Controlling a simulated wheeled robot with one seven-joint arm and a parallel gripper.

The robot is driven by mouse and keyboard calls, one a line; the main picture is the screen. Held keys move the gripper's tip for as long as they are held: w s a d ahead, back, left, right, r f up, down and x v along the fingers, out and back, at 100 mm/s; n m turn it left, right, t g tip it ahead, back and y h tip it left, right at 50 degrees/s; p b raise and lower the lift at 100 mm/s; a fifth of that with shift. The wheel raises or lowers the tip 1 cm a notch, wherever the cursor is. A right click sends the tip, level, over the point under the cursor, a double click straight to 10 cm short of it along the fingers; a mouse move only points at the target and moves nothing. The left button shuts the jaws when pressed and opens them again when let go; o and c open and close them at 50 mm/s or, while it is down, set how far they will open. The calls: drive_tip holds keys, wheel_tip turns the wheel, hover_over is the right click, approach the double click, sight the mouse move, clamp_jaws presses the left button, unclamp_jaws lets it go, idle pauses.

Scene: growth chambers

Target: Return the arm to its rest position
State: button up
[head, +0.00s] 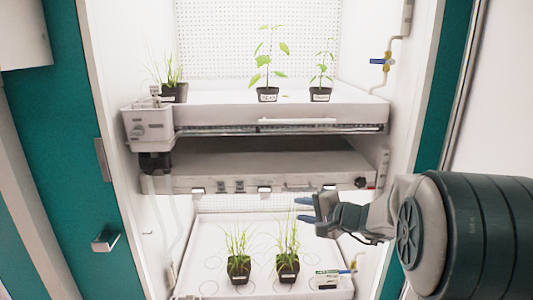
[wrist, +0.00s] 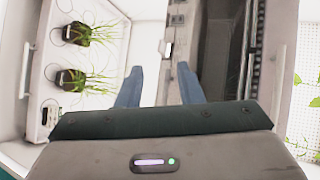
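My gripper (head: 306,209) is at the end of my arm, which reaches in from the right in the head view. It hangs in front of the growth chamber, level with the gap between the middle unit and the lower tray. In the wrist view the two blue fingers of my gripper (wrist: 158,85) stand apart with nothing between them. My gripper is open and empty. It does not appear to touch any plant or shelf.
The upper shelf (head: 220,115) bears several potted plants. The lower tray (head: 205,255) holds two grassy pots (head: 239,268) and a small labelled box (head: 333,279). A teal door (head: 65,150) with a handle (head: 105,241) stands left. A blue-handled valve (head: 382,62) is at upper right.

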drive_tip(key=s+a+r+n+g+h+p, duration=0.1)
drive_tip(key=s+a+n+g+p, duration=0.15)
drive_tip(key=s, duration=0.55)
drive_tip(key=s+a+r+n+g+p, duration=0.1)
drive_tip(key=s+a+n+g+p, duration=0.2)
drive_tip(key=s, duration=0.5)
drive_tip(key=s+d+r+n+g+h+p, duration=0.2)
drive_tip(key=s+d+n+h+p, duration=0.2)
drive_tip(key=s, duration=0.9)
drive_tip(key=d+n+h, duration=0.1)
drive_tip(key=d+h, duration=0.2)
drive_tip(key=shift+g+h, duration=0.3)
drive_tip(key=shift+g, duration=0.05)
drive_tip(key=shift+o, duration=0.4)
drive_tip(key=shift+w+d, duration=0.1)
